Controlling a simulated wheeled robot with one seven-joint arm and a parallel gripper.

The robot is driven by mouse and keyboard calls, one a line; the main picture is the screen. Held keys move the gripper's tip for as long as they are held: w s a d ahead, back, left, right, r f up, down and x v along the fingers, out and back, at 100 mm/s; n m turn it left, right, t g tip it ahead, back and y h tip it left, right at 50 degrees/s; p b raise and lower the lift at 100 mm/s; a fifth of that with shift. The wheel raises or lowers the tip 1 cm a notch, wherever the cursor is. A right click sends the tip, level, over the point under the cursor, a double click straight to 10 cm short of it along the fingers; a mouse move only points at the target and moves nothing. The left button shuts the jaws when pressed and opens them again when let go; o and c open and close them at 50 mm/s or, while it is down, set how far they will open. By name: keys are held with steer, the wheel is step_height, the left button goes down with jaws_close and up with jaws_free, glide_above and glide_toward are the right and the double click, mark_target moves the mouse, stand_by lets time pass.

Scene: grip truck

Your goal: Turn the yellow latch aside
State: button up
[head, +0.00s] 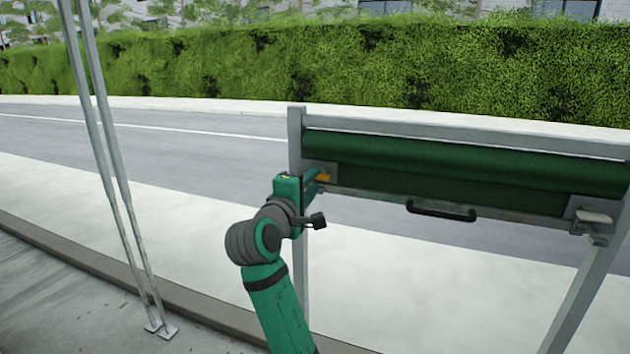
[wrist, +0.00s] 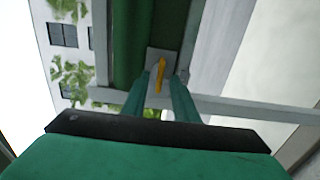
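The yellow latch (head: 323,178) sits on a grey plate at the left end of the green roller panel (head: 470,155). In the wrist view the latch (wrist: 161,75) is a narrow yellow bar on the grey plate, lying between my two green fingers. My gripper (head: 318,181) is at the latch from the left. In the wrist view the fingers of my gripper (wrist: 160,85) stand apart on either side of the latch, with a gap visible. Whether a finger touches the latch cannot be told.
A black handle (head: 440,211) hangs below the panel's lower edge. A pale latch (head: 593,216) sits on a plate at the right end. Grey posts (head: 296,135) frame the panel. Two thin poles (head: 105,150) stand at the left. A road and hedge lie behind.

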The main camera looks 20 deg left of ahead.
steer(key=shift+w, duration=1.15)
jaws_close()
